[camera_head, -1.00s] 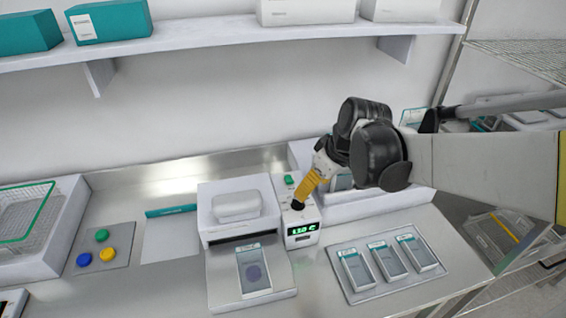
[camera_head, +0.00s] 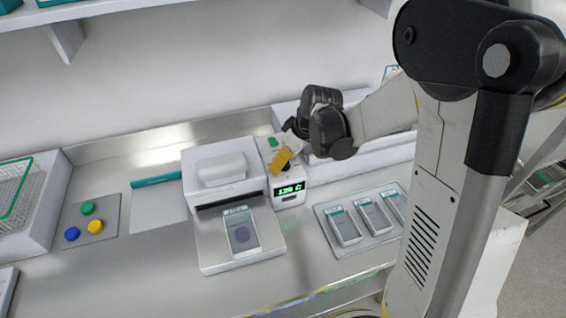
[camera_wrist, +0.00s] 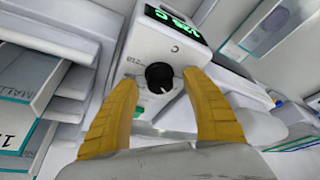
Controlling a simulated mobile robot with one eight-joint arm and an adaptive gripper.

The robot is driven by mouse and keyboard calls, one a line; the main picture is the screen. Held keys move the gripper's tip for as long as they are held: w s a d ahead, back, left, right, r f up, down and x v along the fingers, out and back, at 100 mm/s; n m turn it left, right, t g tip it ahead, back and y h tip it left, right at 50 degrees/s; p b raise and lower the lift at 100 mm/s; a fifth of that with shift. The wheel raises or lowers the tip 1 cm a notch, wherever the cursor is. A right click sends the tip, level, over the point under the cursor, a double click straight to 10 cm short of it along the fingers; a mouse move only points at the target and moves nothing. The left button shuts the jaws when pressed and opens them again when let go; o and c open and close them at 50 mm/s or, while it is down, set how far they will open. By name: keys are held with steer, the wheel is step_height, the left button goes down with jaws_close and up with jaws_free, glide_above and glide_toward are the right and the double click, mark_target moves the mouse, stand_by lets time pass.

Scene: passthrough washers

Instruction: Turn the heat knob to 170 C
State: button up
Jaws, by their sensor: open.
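The black heat knob (camera_wrist: 159,76) with a white pointer mark sits on a white control box (camera_wrist: 150,45). The box stands on the bench in the head view (camera_head: 290,197), where its green display (camera_head: 290,188) reads about 120 C; the last digit is hard to read. The display (camera_wrist: 172,22) also shows in the wrist view, tilted. My gripper (camera_wrist: 161,78) is open, its yellow fingers either side of the knob with gaps visible; contact is not seen. In the head view my gripper (camera_head: 280,162) is over the box and largely hides the knob.
A green button (camera_head: 273,142) is behind the knob on the box. A white machine with a slide-like pack (camera_head: 241,232) stands at left. A tray of packs (camera_head: 350,250) lies at right. Colored caps (camera_head: 88,208) sit further left. My arm covers the right side.

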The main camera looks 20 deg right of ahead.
steer(key=shift+f, duration=0.1)
steer(key=c, duration=1.2)
steer(key=shift+a+m, duration=0.1)
steer(key=shift+m, duration=0.2)
steer(key=m+h, duration=0.1)
steer(key=m, duration=0.2)
steer(key=shift+m+t+b, duration=0.3)
steer(key=shift+b, duration=0.1)
steer(key=m+h, duration=0.1)
steer(key=m, duration=0.2)
steer(key=shift+m+h+b, duration=0.3)
steer(key=shift+m+h, duration=0.1)
steer(key=m+h, duration=0.1)
steer(key=m, duration=0.3)
steer(key=shift+h, duration=0.3)
steer(key=shift+m+g+h+b, duration=0.4)
steer(key=shift+m+h+b, duration=0.1)
steer(key=shift+m, duration=1.6)
